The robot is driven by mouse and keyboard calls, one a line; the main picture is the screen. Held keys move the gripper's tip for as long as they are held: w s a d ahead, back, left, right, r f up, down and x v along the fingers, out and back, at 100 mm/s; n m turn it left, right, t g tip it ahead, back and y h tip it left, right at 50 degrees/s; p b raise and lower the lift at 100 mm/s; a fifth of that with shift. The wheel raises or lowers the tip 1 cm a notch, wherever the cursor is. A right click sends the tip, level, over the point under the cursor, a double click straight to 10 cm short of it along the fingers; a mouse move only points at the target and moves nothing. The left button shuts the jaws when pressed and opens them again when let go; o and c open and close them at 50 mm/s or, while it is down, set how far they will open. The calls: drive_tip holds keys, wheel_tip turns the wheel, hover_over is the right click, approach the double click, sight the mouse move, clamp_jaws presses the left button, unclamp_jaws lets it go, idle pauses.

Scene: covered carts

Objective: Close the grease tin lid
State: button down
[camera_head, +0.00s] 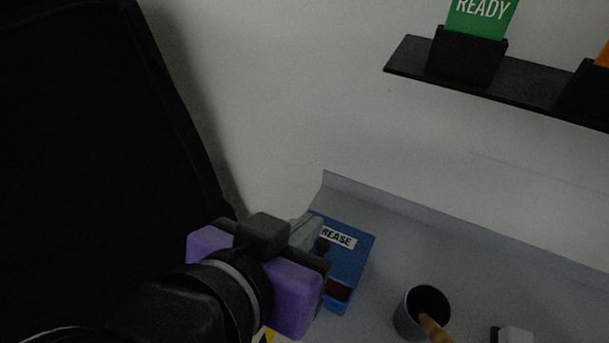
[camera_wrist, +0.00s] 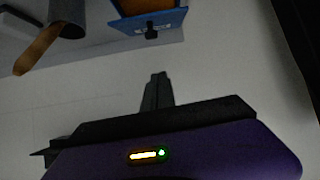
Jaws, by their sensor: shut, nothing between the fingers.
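The blue grease tin (camera_head: 352,262) sits on the grey surface, partly behind my gripper in the head view. Its blue panel with a white GREASE label (camera_head: 338,237) faces the camera. Brown contents show below the panel, so the lid looks open. The wrist view shows the tin's blue rim (camera_wrist: 165,22) at the top edge, with brown inside and a small black catch (camera_wrist: 151,31). My gripper (camera_wrist: 157,76) is shut and empty, its fingertips apart from the tin in that view. In the head view my purple gripper body hides the tin's left part.
A grey cup (camera_head: 405,318) with a wooden-handled tool (camera_head: 433,330) stands right of the tin. A black-and-white object (camera_head: 513,334) lies farther right. A wall shelf (camera_head: 410,60) holds a green READY card. A dark cover (camera_head: 90,130) fills the left.

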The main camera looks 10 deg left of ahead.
sight(319, 242)
drive_tip(key=x, duration=0.5)
drive_tip(key=shift+f, duration=0.1)
drive_tip(key=f, duration=0.1)
drive_tip(key=s+f, duration=0.1)
drive_tip(key=f, duration=0.1)
drive_tip(key=shift+a, duration=0.1)
drive_tip(key=shift+s+f, duration=0.15)
drive_tip(key=shift+f, duration=0.2)
